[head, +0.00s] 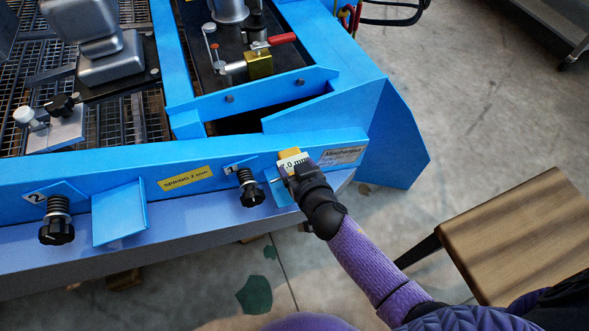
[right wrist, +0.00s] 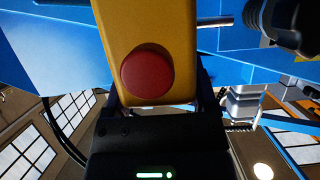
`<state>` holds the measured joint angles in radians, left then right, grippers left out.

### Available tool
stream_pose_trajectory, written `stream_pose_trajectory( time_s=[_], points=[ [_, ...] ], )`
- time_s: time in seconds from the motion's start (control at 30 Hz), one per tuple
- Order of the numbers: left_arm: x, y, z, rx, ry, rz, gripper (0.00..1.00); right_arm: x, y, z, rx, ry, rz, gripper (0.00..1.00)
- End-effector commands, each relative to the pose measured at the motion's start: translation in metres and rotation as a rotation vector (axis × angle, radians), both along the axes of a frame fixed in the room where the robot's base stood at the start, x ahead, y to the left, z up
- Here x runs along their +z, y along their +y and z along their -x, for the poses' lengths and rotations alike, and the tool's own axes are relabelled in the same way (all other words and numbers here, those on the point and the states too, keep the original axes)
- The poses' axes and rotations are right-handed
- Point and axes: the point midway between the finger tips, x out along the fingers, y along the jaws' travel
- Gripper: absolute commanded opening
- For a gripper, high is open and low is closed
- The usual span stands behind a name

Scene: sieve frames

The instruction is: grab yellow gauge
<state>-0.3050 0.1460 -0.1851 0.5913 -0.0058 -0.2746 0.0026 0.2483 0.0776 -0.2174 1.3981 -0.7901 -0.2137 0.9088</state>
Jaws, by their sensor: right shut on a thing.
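The yellow gauge (head: 289,154) is at the front face of the blue frame, near its right end. In the right wrist view the gauge (right wrist: 152,35) is a yellow block with a round red button, close to the camera. My right gripper (head: 296,168) is shut on the gauge; its fingers show at both sides of the block in the right wrist view (right wrist: 160,100). I cannot tell whether the gauge touches the frame. My left gripper is not in view.
The blue frame (head: 400,130) fills the left and middle. A black spring knob (head: 250,190) is just left of the gauge, another knob (head: 57,222) farther left. A blue bracket (head: 119,213) sits between them. A wooden stool (head: 525,235) stands at right. Open floor lies between.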

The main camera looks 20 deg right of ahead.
Motion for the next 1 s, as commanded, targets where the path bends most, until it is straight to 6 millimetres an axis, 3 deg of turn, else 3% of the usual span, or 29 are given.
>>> stream_pose_trajectory(
  time_s=[0.07, 0.3, 0.43, 0.57, 0.8, 1.0],
  points=[
    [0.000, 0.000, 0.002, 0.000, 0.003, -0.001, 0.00, 0.000, 0.000, 0.000, 0.000, 0.001, 0.000, 0.00],
    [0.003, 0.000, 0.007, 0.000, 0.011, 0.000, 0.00, 0.000, 0.000, 0.000, 0.000, 0.000, 0.000, 0.00],
    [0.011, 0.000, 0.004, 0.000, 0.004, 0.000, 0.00, 0.013, 0.000, -0.001, 0.000, -0.004, 0.000, 0.00],
    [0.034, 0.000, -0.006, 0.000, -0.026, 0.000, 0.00, 0.047, 0.000, -0.001, 0.000, -0.010, 0.000, 0.00],
    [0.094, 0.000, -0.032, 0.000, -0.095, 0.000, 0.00, 0.134, 0.000, -0.002, 0.001, -0.014, 0.000, 0.00],
    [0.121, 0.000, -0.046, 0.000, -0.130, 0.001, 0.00, 0.175, 0.000, -0.001, 0.001, -0.007, -0.001, 0.00]
  ],
)
